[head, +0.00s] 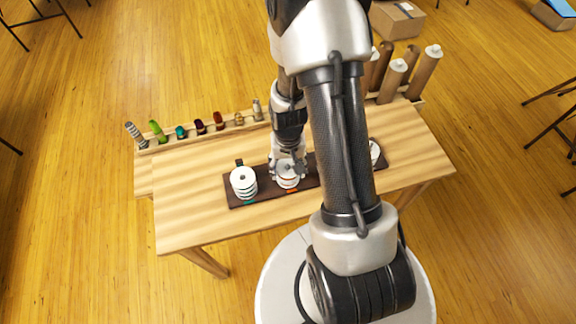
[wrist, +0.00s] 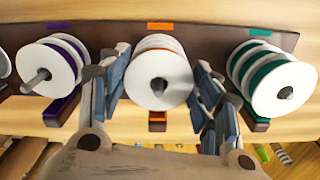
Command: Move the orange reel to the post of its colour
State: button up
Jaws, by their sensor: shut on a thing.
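The orange reel (wrist: 163,82), with white flanges, is between the two fingers of my gripper (wrist: 162,76) in the wrist view. My gripper is shut on it. The reel is at the middle post, which has orange markers (wrist: 160,26) on the dark board (wrist: 205,42). A grey post tip shows in the reel's centre hole. Other white flanges with orange between them show behind it; I cannot tell whether the held reel touches them. In the head view, the reel (head: 288,181) shows under my gripper (head: 287,168), with an orange marker in front.
Teal reels (wrist: 285,88) and purple reels (wrist: 48,68) are stacked on the neighbouring posts, close to my fingers. The teal stack (head: 243,182) shows left in the head view. My arm hides part of the board. A rack (head: 190,139) of small coloured items lines the table's back edge.

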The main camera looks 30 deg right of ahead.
jog(key=shift+f+b, duration=0.35)
jog(key=shift+f, duration=0.25)
jog(key=o, duration=1)
jog(key=shift+c, duration=0.2)
jog(key=shift+r, duration=0.1)
notch_tip(320, 180, up, 12)
